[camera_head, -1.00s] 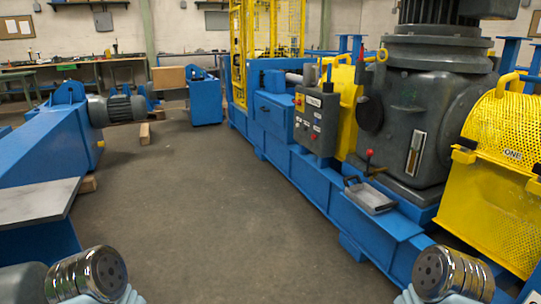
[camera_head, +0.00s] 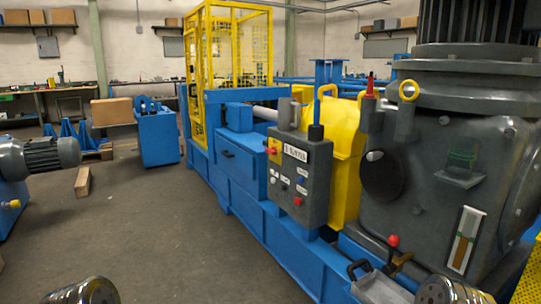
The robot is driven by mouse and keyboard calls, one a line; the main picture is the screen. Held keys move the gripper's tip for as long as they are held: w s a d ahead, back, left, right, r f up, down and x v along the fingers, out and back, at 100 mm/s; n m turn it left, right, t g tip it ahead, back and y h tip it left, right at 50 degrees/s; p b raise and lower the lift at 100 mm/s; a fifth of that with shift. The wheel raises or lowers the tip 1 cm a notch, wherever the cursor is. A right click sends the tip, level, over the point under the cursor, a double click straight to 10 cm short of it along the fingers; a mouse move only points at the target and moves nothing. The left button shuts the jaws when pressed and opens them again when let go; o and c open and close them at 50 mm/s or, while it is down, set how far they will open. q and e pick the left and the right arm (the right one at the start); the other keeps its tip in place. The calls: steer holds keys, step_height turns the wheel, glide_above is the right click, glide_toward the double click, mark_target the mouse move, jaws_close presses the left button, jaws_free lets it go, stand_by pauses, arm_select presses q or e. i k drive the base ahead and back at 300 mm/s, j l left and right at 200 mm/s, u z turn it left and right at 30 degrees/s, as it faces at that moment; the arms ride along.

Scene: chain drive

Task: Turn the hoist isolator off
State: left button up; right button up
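A grey control box (camera_head: 298,178) stands on the blue machine frame near the middle of the view. Its face has a label plate, several small buttons and a red knob on a yellow plate (camera_head: 273,150) at upper left, which looks like the isolator; its exact setting is too small to read. My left arm's end (camera_head: 88,292) shows at the bottom left and my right arm's end (camera_head: 450,292) at the bottom right. Both are cut off by the lower edge, well short of the box, and no gripper fingers show.
A large grey gearbox (camera_head: 430,185) and a red-knobbed lever (camera_head: 393,241) stand right of the box. A metal tray (camera_head: 380,287) is at the machine's front edge. The floor (camera_head: 150,235) to the left is open, with a wood block (camera_head: 83,181) and a motor (camera_head: 40,157).

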mark_target(273, 151)
steer(key=z, duration=0.3)
steer(key=i+j+z, duration=0.55)
steer(key=j+z, duration=0.25)
